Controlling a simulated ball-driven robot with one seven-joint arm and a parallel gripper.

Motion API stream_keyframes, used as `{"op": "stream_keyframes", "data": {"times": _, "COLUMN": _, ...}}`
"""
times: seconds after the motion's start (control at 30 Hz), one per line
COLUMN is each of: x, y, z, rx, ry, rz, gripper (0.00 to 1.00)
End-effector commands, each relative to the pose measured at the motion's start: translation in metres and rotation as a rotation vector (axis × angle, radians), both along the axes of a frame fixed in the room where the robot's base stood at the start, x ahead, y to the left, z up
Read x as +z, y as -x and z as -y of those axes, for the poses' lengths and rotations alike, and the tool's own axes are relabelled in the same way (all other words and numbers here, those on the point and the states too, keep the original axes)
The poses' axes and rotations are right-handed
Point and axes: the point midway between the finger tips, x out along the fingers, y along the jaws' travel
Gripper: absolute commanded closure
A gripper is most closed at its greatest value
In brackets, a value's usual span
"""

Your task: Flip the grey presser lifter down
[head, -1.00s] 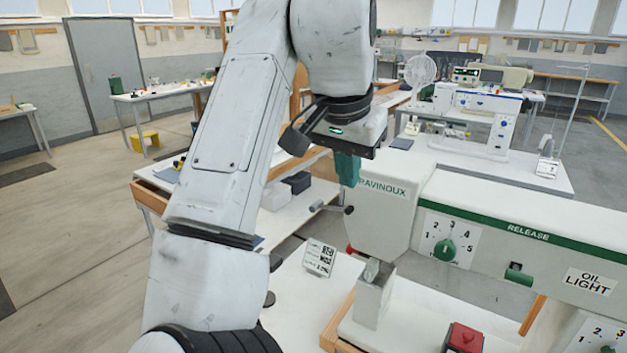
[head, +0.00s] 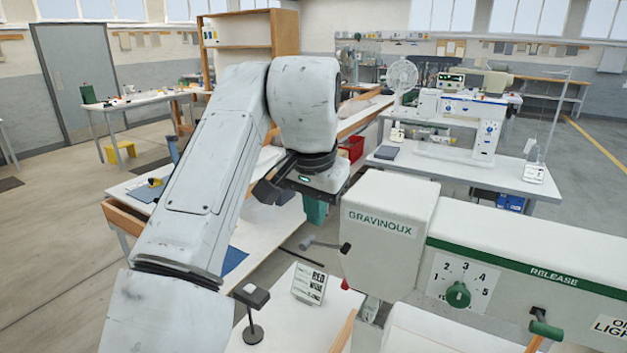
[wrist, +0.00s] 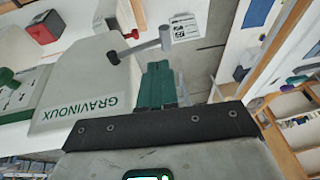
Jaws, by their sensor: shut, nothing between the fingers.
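The grey presser lifter (head: 322,245) is a short lever on the end of the white GRAVINOUX machine head (head: 385,240). It sticks out to the left, roughly level, from a dark pivot, with a thicker grey end. In the wrist view the lifter (wrist: 145,46) lies just beyond my fingertips. My gripper (head: 315,215) has green fingers, shut and empty. In the head view they are above the lifter, left of the machine head. In the wrist view the fingertips (wrist: 158,66) appear close to the lifter's outer end; I cannot tell whether they touch.
A small printed sign (head: 309,284) and a black stand (head: 252,310) are on the white table below. The machine's arm carries a green dial (head: 457,294) and a green release lever (head: 545,328). Another bench stands behind at left. Open floor lies at far left.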

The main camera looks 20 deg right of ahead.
Motion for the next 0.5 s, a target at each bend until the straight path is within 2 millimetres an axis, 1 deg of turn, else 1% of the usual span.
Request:
{"op": "stream_keyframes", "data": {"times": 0.1, "x": -0.015, "y": -0.004, "z": -0.005, "rx": 0.004, "ry": -0.001, "rz": -0.003, "gripper": 1.00}}
{"op": "stream_keyframes", "data": {"times": 0.23, "x": -0.028, "y": -0.007, "z": -0.007, "rx": 0.002, "ry": 0.000, "rz": -0.002, "gripper": 1.00}}
{"op": "stream_keyframes", "data": {"times": 0.33, "x": -0.033, "y": -0.008, "z": -0.007, "rx": 0.002, "ry": 0.001, "rz": -0.001, "gripper": 1.00}}
{"op": "stream_keyframes", "data": {"times": 0.5, "x": -0.035, "y": -0.009, "z": -0.008, "rx": 0.002, "ry": 0.001, "rz": 0.000, "gripper": 1.00}}
